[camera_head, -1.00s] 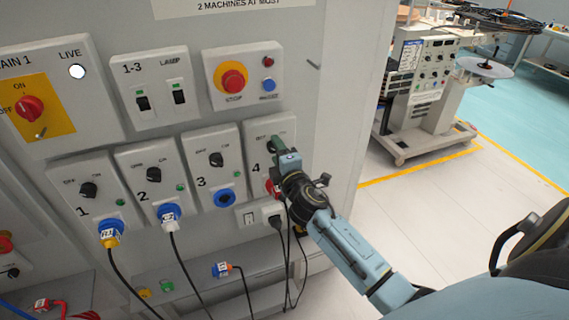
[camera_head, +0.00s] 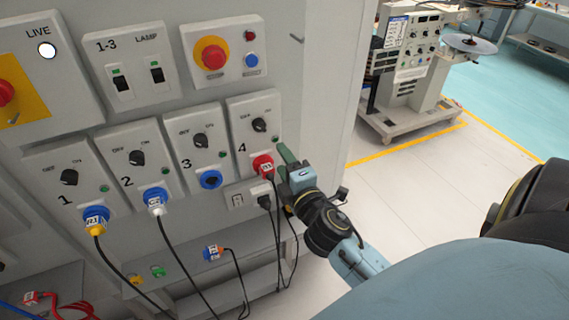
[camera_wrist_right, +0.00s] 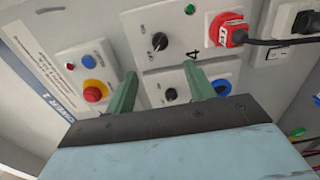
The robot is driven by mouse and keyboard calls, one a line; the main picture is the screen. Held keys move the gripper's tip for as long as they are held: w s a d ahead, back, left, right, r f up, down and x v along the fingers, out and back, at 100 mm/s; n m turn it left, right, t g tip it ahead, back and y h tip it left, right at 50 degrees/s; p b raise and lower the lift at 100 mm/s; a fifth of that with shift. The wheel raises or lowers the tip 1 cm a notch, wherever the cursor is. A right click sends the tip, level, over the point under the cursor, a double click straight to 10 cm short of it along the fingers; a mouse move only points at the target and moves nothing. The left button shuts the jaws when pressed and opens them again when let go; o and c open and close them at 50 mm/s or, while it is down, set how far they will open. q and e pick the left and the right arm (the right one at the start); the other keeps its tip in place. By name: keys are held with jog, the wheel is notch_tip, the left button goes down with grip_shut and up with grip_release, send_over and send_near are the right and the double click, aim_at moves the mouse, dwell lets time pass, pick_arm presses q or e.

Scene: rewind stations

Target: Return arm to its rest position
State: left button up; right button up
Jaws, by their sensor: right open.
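My right gripper (camera_head: 284,158) is in the head view, just right of the station 4 panel (camera_head: 237,111). It also shows in the wrist view (camera_wrist_right: 163,85), with two green fingers spread apart and nothing between them. The station 4 black knob (camera_head: 259,125) and the red plug (camera_head: 263,166) below it are uncovered in the head view. In the wrist view the station 4 panel lies beyond the fingertips, with the red plug (camera_wrist_right: 228,35) to their right. Whether the fingers touch the cabinet is not clear. My left gripper is in neither view.
Station 1 has a plug (camera_head: 96,220), as does station 2 (camera_head: 156,200); station 3 has an empty blue socket (camera_head: 210,180). Black cables hang below the panels. A loose blue plug (camera_head: 212,253) is on the lower shelf. Open floor (camera_head: 420,180) lies right of the cabinet.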

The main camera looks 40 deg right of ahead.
dwell(0.3)
jog(key=s+a+f+m+g+y+b, duration=0.1)
jog(key=s+f+m+g, duration=0.15)
jog(key=f, duration=0.95)
jog(key=s+a+f+m+g+y+b, duration=0.1)
jog(key=s+f+g+b, duration=0.15)
jog(key=f, duration=0.95)
jog(key=s+a+f+m+g+y+b, duration=0.1)
jog(key=s+a+f+m+g, duration=0.2)
jog(key=f, duration=0.9)
jog(key=s+f+m+g+b, duration=0.2)
jog(key=s+f+m+g, duration=0.1)
jog(key=s+f, duration=0.8)
jog(key=s+a+f+m+g+y+b, duration=0.1)
jog(key=s+f+g, duration=0.4)
jog(key=s+f, duration=0.7)
jog(key=s+m+b, duration=0.1)
jog(key=s+m, duration=0.1)
jog(key=s, duration=0.6)
jog(key=shift+s+a+f+g, duration=0.25)
jog(key=shift+g, duration=0.05)
